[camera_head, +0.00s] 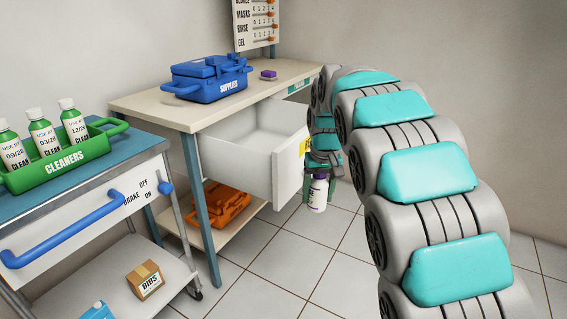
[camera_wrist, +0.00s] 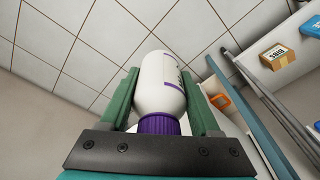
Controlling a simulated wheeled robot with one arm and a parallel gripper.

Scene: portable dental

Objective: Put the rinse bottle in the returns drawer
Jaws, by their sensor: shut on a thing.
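The rinse bottle (camera_head: 318,193) is white with a purple cap and a purple band. My gripper (camera_head: 320,178) is shut on it and holds it above the floor, just right of the open drawer. In the wrist view the bottle (camera_wrist: 160,88) lies between the two green fingers of my gripper (camera_wrist: 162,100), its purple cap nearest the camera. The drawer (camera_head: 272,160) is pulled out from under the beige table and looks empty inside where I can see. A yellow label marks its front; I cannot read it.
A blue supplies case (camera_head: 208,82) and a small purple item (camera_head: 268,75) sit on the beige table (camera_head: 150,105). An orange case (camera_head: 218,207) lies on its lower shelf. At left, a cart (camera_head: 90,228) carries a green cleaners caddy (camera_head: 70,160). Tiled floor is clear in front.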

